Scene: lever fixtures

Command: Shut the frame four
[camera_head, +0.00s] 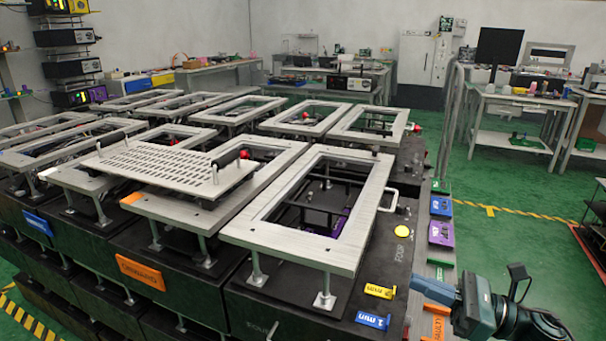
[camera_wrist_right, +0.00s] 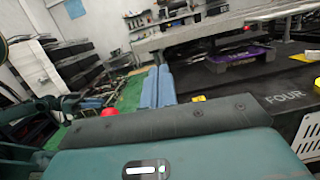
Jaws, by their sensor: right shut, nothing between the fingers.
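Frame four (camera_head: 290,250) is the pale metal rectangle at the front right in the head view. It lies roughly level on metal posts above a black base marked FOUR (camera_wrist_right: 285,98). A light bent handle (camera_head: 391,199) is on its right side. Through its opening I see dark fixture parts and something purple. My right gripper (camera_head: 420,284) is shut and empty, right of the base's front corner and apart from the frame. Its blue fingers (camera_wrist_right: 158,76) are together in the right wrist view, with the frame's edge (camera_wrist_right: 195,38) beyond. My left gripper is out of view.
A perforated plate with black handles (camera_head: 165,170) lies across the neighbouring frames on the left. Several similar frames stand behind. A yellow button (camera_head: 402,231) and blue and yellow tags (camera_head: 372,321) are on the base. Green floor (camera_head: 510,235) is open to the right.

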